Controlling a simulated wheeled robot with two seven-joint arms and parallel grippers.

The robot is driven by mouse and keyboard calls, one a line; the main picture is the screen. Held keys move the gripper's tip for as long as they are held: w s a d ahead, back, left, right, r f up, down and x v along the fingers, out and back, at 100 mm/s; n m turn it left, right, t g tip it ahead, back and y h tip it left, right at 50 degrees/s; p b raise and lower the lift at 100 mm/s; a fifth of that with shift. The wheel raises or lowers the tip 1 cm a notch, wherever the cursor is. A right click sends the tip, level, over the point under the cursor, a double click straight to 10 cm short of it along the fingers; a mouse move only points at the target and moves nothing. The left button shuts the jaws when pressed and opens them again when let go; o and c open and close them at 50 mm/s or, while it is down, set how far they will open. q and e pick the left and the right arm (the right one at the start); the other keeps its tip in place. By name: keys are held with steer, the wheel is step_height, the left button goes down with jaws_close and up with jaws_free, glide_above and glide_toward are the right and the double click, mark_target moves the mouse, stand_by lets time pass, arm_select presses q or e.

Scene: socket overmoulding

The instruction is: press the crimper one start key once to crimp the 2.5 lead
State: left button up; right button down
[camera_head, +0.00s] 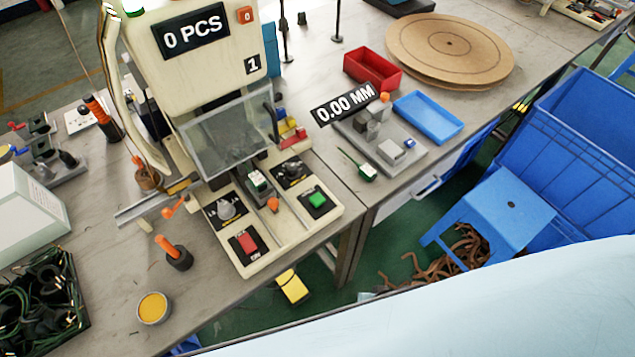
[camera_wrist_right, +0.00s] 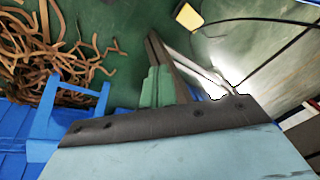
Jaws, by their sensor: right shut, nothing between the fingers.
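Crimper one (camera_head: 200,60), a cream machine marked 1, stands left of centre in the head view; its display (camera_head: 192,38) reads 0 PCS. A clear guard (camera_head: 225,140) covers its front. Its panel carries a green key (camera_head: 317,199), a red key (camera_head: 247,242) and two knobs; the key labels are too small to read. I cannot pick out the 2.5 lead. My right gripper (camera_wrist_right: 155,120) shows as a dark bolted edge and pale-blue body low in the right wrist view, over the floor. It is shut and empty, away from the keys. My left gripper is out of view.
An orange-handled tool (camera_head: 172,250) and yellow pot (camera_head: 153,307) stand left of the panel. A gauge reading 0.00 MM (camera_head: 345,103), red bin (camera_head: 372,69) and blue tray (camera_head: 428,116) lie right. A blue stool (camera_head: 495,215), brown scraps and yellow pedal (camera_head: 292,286) are below.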

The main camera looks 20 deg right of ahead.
steer(key=w+a+r+m+t+y+p, duration=0.15)
steer(key=w+r+m+p, duration=0.25)
steer(key=w+r, duration=0.45)
steer(key=w+a+r+m+t+y+p, duration=0.1)
steer(key=w+a+r+m+p, duration=0.4)
steer(key=r, duration=0.7)
step_height(320, 180, up, 12)
steer(key=m+t+y+p, duration=0.1)
steer(key=m+t+p, duration=0.15)
steer(key=m, duration=0.45)
glide_above(321, 201)
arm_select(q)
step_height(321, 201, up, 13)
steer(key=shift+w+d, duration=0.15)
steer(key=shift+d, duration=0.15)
arm_select(e)
steer(key=shift+r, duration=0.15)
step_height(321, 201, down, 8)
steer(key=b, duration=0.8)
steer(key=shift+r, duration=0.2)
steer(key=shift+f+b, duration=0.6)
steer(key=shift+f, duration=0.05)
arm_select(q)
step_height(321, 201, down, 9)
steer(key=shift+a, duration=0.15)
arm_select(e)
steer(key=shift+f, duration=0.2)
steer(key=shift+f, duration=0.2)
